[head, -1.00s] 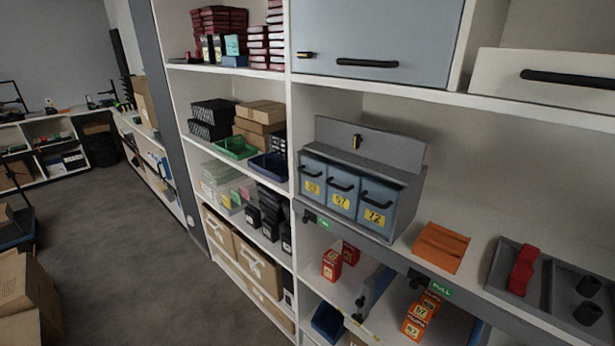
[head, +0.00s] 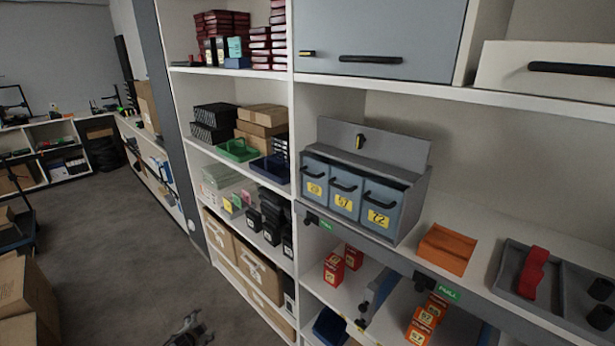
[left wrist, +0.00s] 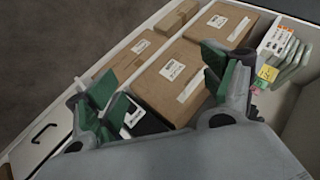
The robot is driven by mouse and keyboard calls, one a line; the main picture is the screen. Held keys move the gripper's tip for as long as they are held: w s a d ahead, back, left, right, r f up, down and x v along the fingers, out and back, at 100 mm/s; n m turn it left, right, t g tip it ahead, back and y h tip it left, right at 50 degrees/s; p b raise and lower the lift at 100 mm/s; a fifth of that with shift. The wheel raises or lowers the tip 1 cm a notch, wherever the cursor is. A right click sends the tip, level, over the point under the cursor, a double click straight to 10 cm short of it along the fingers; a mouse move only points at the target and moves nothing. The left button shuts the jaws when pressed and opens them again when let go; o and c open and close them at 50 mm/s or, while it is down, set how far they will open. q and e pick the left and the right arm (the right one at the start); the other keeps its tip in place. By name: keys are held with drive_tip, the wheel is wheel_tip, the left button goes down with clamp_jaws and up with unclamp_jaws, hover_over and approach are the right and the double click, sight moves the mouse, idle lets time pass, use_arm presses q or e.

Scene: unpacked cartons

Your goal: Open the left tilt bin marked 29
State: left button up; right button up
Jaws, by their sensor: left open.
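The grey tilt-bin unit (head: 411,160) stands on the middle shelf. It has three blue-grey bins in a row, each with a black handle and a yellow label. The left bin, marked 29 (head: 313,181), looks closed, as do the bins marked 57 (head: 344,196) and 72 (head: 381,210). My left gripper (head: 188,330) shows at the bottom of the head view, low over the floor and well left of and below the bins. In the left wrist view its green-padded fingers (left wrist: 166,88) are spread apart with nothing held between them. My right gripper is not in view.
An orange tray (head: 446,248) and a dark tray with a red item (head: 531,272) lie right of the bin unit. Red boxes (head: 334,268) sit on the shelf below. Cardboard boxes (left wrist: 181,80) are beneath my left gripper in the wrist view.

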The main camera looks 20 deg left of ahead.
use_arm(q)
drive_tip(key=w+a+r+m+t, duration=0.1)
drive_tip(key=w+r+m+t, duration=0.1)
drive_tip(key=w+r, duration=0.6)
drive_tip(key=w+r+m+t, duration=0.3)
drive_tip(key=w+r, duration=0.1)
drive_tip(key=r, duration=0.8)
drive_tip(key=w+d+r+m+t+h, duration=0.1)
drive_tip(key=w+d+r+m+t, duration=0.15)
drive_tip(key=r, duration=0.65)
drive_tip(key=w+d+r+m+t+h, duration=0.1)
drive_tip(key=w+d+r+m, duration=0.2)
drive_tip(key=r, duration=0.5)
drive_tip(key=w+d+r+m+t+h, duration=0.1)
drive_tip(key=d+r+m+t+h, duration=0.3)
drive_tip(key=r, duration=0.7)
drive_tip(key=s+d+r+m+g+h, duration=0.2)
drive_tip(key=d+r+m, duration=0.4)
drive_tip(key=d+m, duration=0.4)
drive_tip(key=s+d+r+m+g+h, duration=0.3)
drive_tip(key=s+d+r+m+h, duration=0.1)
drive_tip(key=d+m, duration=0.6)
wheel_tip(320, 180, up, 3)
drive_tip(key=shift+s+d+f+b, duration=0.1)
drive_tip(key=shift+s+d+b, duration=0.25)
drive_tip(key=shift+s+d, duration=0.3)
drive_tip(key=shift+w, duration=0.15)
